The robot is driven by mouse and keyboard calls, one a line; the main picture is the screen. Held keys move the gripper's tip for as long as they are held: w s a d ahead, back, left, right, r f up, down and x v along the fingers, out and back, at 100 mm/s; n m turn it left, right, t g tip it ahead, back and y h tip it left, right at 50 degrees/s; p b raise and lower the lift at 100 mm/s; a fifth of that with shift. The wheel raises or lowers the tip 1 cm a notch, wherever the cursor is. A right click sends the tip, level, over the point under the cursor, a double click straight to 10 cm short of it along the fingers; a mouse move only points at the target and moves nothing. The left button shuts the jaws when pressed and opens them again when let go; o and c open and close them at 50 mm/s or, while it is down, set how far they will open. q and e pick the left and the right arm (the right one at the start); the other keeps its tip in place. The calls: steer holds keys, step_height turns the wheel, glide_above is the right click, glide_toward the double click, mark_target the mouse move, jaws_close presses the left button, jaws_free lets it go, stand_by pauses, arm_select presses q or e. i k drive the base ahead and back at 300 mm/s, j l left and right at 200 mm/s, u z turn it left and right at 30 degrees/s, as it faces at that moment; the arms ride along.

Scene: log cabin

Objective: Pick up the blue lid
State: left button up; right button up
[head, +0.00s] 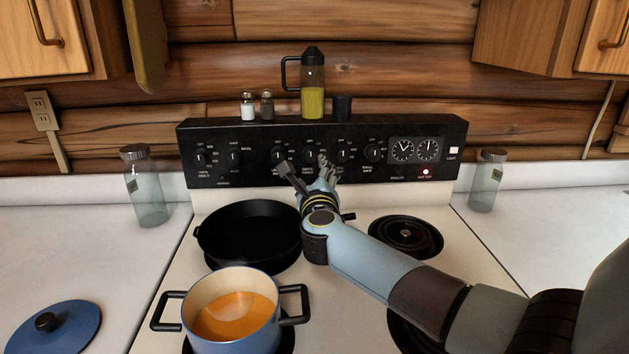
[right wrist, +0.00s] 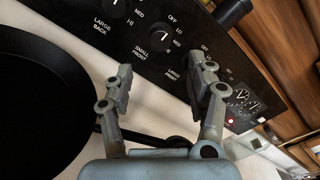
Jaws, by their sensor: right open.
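The blue lid (head: 57,331) with a dark round knob lies on the white counter at the lower left in the head view. My right gripper (head: 306,172) is far from it, up and to the right, in front of the stove's knob panel. In the right wrist view the gripper (right wrist: 158,88) is open with nothing between its fingers, and stove knobs show just beyond them. The lid is not in the right wrist view. My left gripper is not in view.
A blue pot (head: 232,321) of orange soup stands on the front left burner, right of the lid. A black skillet (head: 248,232) sits behind it. Glass jars (head: 147,190) stand on both counters. The left counter around the lid is clear.

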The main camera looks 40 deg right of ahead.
mark_target(65, 328)
steer(key=k+j, duration=0.55)
steer(key=j, duration=0.15)
steer(key=k+j, duration=0.6)
steer(key=j, duration=0.15)
